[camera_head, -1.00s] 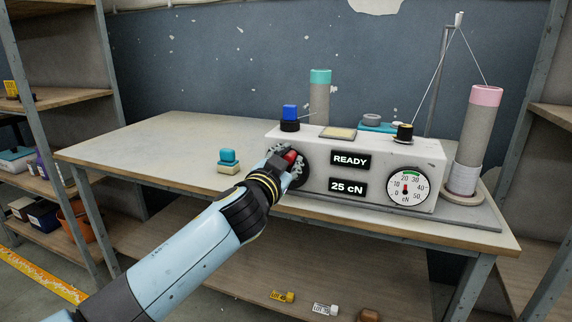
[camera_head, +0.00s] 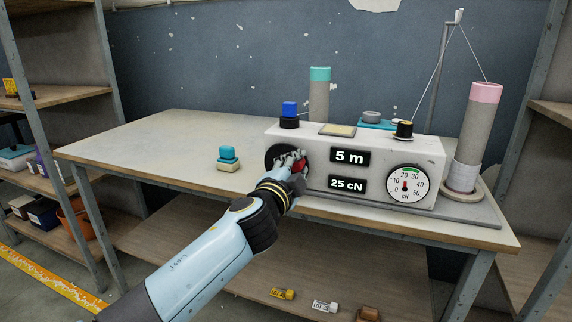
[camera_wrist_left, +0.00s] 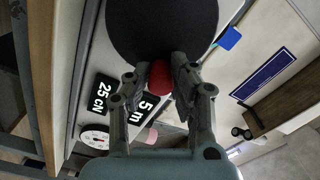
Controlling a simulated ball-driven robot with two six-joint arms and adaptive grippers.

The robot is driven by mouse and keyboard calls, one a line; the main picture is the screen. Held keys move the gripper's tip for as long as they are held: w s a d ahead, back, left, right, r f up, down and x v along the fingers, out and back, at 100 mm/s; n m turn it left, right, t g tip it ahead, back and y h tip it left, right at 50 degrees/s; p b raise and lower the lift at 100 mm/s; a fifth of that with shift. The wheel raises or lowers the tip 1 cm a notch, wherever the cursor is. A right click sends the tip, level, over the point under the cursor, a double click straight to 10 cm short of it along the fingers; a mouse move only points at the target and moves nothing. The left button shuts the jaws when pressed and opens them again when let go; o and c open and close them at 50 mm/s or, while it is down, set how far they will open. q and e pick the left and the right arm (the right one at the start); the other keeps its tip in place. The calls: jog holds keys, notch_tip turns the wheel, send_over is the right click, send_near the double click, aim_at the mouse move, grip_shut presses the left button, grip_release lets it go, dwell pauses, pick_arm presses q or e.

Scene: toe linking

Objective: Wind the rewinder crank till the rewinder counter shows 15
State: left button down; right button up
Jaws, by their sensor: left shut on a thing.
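The rewinder (camera_head: 385,152) is a white box on the workbench. Its counter (camera_head: 350,156) reads "5 m", and a second display (camera_head: 347,184) below reads "25 cN". The red crank knob (camera_head: 300,165) is on the right side of the dark crank disc (camera_head: 272,158) on the front face. My left gripper (camera_head: 293,163) is shut on this knob. In the left wrist view the red knob (camera_wrist_left: 159,78) sits between the fingers, in front of the black disc (camera_wrist_left: 160,25). My right gripper is not in view.
A round gauge (camera_head: 407,185) is on the rewinder's right front. A blue button (camera_head: 289,110) and a black knob (camera_head: 404,130) are on top. A pink-topped spool (camera_head: 481,125) stands at right, a teal-topped one (camera_head: 319,95) behind. A small teal-and-cream block (camera_head: 228,158) stands left.

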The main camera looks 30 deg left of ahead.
pick_arm(q)
jog(key=shift+d+f+m, duration=0.1)
jog(key=shift+f+m, duration=0.3)
jog(key=shift+m, duration=0.5)
jog(key=shift+f, duration=0.1)
jog(key=shift+d+f+m, duration=0.1)
jog(key=shift+f+m, duration=0.15)
jog(key=shift+m, duration=0.45)
jog(key=shift+f+m, duration=0.3)
jog(key=shift+m, duration=0.8)
jog(key=m, duration=0.1)
jog(key=f+m, duration=0.1)
jog(key=m, duration=0.1)
jog(key=m+b, duration=0.1)
jog(key=shift+a+f+m, duration=0.2)
jog(key=shift+f+m, duration=0.15)
jog(key=shift+m, duration=0.05)
